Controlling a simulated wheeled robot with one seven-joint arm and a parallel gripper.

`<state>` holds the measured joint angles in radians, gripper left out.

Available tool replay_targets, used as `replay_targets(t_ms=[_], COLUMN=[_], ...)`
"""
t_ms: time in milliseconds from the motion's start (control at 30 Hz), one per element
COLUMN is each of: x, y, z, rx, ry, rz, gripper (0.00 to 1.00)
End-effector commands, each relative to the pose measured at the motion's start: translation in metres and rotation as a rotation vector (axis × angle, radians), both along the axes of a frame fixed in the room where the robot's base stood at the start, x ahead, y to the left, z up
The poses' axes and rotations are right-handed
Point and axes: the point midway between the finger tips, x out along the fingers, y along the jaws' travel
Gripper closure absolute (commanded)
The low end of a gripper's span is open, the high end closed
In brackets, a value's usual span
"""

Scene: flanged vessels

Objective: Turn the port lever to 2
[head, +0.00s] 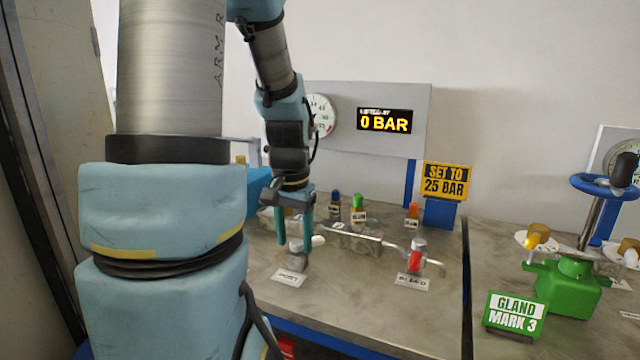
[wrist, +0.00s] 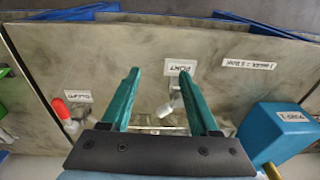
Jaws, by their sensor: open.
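The port lever (head: 317,241) is a short pale handle on a small grey valve body (head: 298,261), behind the PORT label (head: 289,278). In the head view it points to the right. My gripper (head: 294,243) hangs fingers-down just above and around the valve, open. The PORT label (wrist: 180,67) lies beyond the fingertips. No number 2 mark is legible.
A red-handled bleed valve (head: 415,259) stands to the right, with a pipe (head: 360,237) behind. Green-, blue- and orange-capped fittings stand farther back. The display (head: 385,122) reads 0 BAR; a sign (head: 446,181) reads SET TO 25 BAR. A blue block (wrist: 278,130) is right in the wrist view.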

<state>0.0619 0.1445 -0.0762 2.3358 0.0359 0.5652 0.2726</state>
Motion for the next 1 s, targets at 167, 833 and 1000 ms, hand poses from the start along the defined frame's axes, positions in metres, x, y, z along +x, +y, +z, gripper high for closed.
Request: replay_targets(t_ms=[167, 833, 1000], x=[-0.053, -0.066, -0.066], y=[0.011, 0.014, 0.014], z=[-0.010, -0.014, -0.014], rx=[-0.039, -0.052, -0.052], ry=[-0.030, -0.037, -0.037], rz=[0.260, 0.338, 0.337], gripper=[0.39, 0.39, 0.39])
